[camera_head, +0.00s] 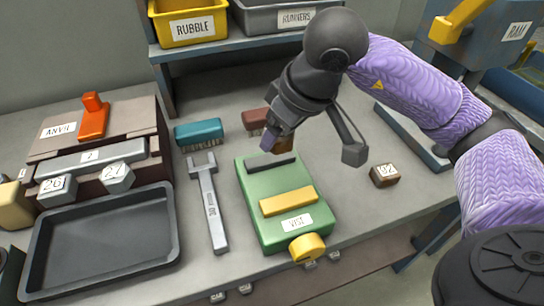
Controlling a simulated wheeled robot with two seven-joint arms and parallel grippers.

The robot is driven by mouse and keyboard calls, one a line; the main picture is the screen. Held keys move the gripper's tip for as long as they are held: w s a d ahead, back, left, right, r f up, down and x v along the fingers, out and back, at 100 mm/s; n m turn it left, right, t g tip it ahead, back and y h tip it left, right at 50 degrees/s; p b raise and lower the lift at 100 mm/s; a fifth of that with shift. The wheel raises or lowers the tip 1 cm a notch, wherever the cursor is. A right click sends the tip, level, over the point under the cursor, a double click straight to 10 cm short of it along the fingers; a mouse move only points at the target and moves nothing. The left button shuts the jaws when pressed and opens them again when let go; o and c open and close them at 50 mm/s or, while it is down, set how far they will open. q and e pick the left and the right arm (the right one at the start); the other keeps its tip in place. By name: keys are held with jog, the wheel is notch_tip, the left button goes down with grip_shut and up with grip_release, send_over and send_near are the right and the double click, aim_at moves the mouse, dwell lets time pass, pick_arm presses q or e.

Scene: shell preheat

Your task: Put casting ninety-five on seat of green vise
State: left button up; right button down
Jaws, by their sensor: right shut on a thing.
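The green vise (262,226) sits mid-bench, with a dark bar (271,161) at its far end, a yellow bar (287,201) across it, and a yellow knob (307,247) in front. Bare green surface shows between the bars. My right gripper (277,142) is shut on a dark brown block (285,146) at the far end of the vise, mostly hidden by the gripper. No number shows on it, and I cannot tell whether it touches the vise. A brown block (384,175) with a label like 92 lies right of the vise. My left gripper is not in view.
A wrench (209,204) lies left of the vise, with an empty dark tray (105,268) beyond it. Teal (199,132) and red-brown (254,120) brushes lie behind. The anvil stand (110,126) carries blocks. Free bench lies right of the vise.

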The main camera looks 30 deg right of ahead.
aim_at(275, 180)
notch_tip(275, 180, down, 10)
jog(key=b, duration=0.4)
jog(key=shift+s, duration=0.15)
jog(key=shift+r, duration=0.2)
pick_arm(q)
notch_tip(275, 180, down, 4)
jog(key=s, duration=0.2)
pick_arm(e)
jog(key=shift+f, duration=0.25)
grip_release()
jog(key=shift+r, duration=0.4)
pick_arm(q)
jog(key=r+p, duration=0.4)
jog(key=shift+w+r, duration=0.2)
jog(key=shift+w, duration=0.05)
pick_arm(e)
jog(key=v, duration=1.1)
jog(key=shift+s+r, duration=0.25)
jog(key=shift+r, duration=0.05)
jog(key=shift+d, duration=0.1)
